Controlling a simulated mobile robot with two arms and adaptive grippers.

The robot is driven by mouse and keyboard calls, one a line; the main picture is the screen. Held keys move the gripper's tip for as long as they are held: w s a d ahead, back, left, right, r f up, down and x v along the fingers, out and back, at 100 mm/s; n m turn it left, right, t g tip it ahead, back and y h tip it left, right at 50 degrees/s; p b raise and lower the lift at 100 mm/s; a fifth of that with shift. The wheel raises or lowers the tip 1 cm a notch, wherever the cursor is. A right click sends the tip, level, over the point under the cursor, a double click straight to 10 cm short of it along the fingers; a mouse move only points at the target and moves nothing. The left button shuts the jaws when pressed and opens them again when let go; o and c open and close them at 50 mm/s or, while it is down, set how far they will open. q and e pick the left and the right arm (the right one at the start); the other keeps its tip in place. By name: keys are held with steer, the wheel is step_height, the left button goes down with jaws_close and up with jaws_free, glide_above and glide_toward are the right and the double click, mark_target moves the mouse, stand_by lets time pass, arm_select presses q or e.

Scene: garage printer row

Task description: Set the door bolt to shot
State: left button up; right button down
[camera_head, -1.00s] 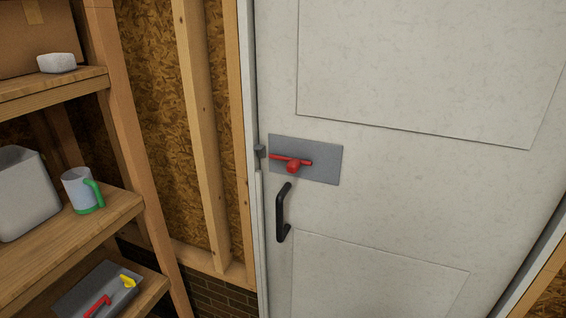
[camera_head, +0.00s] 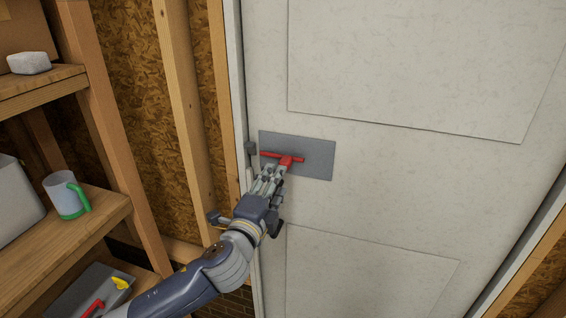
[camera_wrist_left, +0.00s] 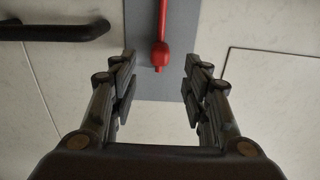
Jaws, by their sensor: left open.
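The door bolt is a red bar with a red knob (camera_head: 287,161) on a grey plate (camera_head: 318,160) on the white door. The bar lies sideways, its left end short of the small grey keeper (camera_head: 251,149) on the frame. My left gripper (camera_head: 275,172) is just below and left of the knob in the head view. In the left wrist view the gripper (camera_wrist_left: 158,82) is open, with the red knob (camera_wrist_left: 160,54) between and slightly beyond its fingertips, not gripped. My right gripper is not in view.
The black door handle (camera_wrist_left: 62,30) is left of the gripper in the wrist view, and mostly hidden behind my arm in the head view. Wooden shelves (camera_head: 100,212) with a green-handled mug (camera_head: 67,195) stand at the left. The door's right side is clear.

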mark_target(285, 165)
arm_select(q)
steer(key=p+x, duration=0.1)
steer(key=x, duration=0.7)
steer(key=shift+w+d+f, duration=0.1)
steer(key=shift+w, duration=0.25)
steer(key=shift+c, duration=0.3)
jaws_close()
